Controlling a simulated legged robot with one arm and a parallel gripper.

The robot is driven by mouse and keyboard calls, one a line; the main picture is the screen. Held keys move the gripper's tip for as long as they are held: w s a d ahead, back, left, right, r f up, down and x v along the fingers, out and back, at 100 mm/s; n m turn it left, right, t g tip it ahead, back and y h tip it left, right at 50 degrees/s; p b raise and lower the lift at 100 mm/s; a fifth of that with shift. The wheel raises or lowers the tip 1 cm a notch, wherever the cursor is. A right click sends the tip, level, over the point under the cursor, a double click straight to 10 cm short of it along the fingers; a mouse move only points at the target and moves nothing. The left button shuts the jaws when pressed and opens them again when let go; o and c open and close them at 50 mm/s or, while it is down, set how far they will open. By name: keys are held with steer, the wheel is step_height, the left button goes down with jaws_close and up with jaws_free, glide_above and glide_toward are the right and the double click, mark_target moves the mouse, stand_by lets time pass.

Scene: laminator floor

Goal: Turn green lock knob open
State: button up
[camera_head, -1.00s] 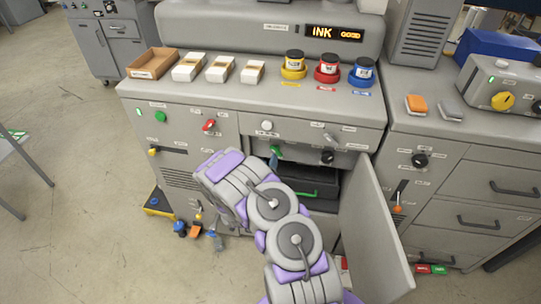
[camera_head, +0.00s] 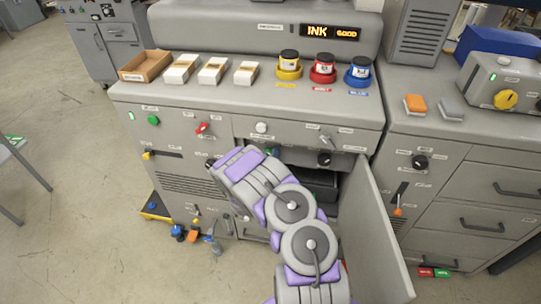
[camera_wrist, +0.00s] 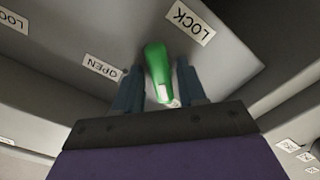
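The green lock knob (camera_wrist: 156,70) shows in the wrist view as a rounded lever on a grey panel. A LOCK label (camera_wrist: 190,22) lies to its upper right and an OPEN label (camera_wrist: 102,68) to its left. My gripper (camera_wrist: 160,85) is open, with one dark blue finger on each side of the knob. Small gaps seem to show between the fingers and the knob; contact is not clear.
A grey cabinet door (camera_head: 372,235) stands open to the right of my arm. A black knob (camera_head: 324,159) and a red switch (camera_head: 202,128) are on the machine front. Ink jars and an open box (camera_head: 145,66) stand on top. Floor at the left is mostly clear.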

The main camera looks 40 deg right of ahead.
steer(key=shift+c, duration=0.7)
steer(key=shift+w+a+r, duration=0.1)
steer(key=shift+a+r, duration=0.05)
steer(key=shift+a, duration=0.45)
jaws_close()
steer(key=shift+r+m+p, duration=0.1)
steer(key=shift+m+p, duration=0.2)
steer(key=shift+p, duration=0.1)
steer(key=m+p, duration=0.3)
steer(key=shift+d+r+m+p, duration=0.1)
steer(key=shift+r+m+p, duration=0.1)
steer(key=shift+m+p, duration=0.2)
steer(key=m+p, duration=0.1)
steer(key=m, duration=0.3)
steer(key=m+p, duration=0.1)
steer(key=m, duration=0.3)
steer(key=s+d+m, duration=0.1)
steer(key=m, duration=0.4)
steer(key=shift+f+p, duration=0.25)
steer(key=shift+p, duration=0.15)
steer(key=shift+s+m, duration=0.1)
steer(key=shift+m, duration=0.2)
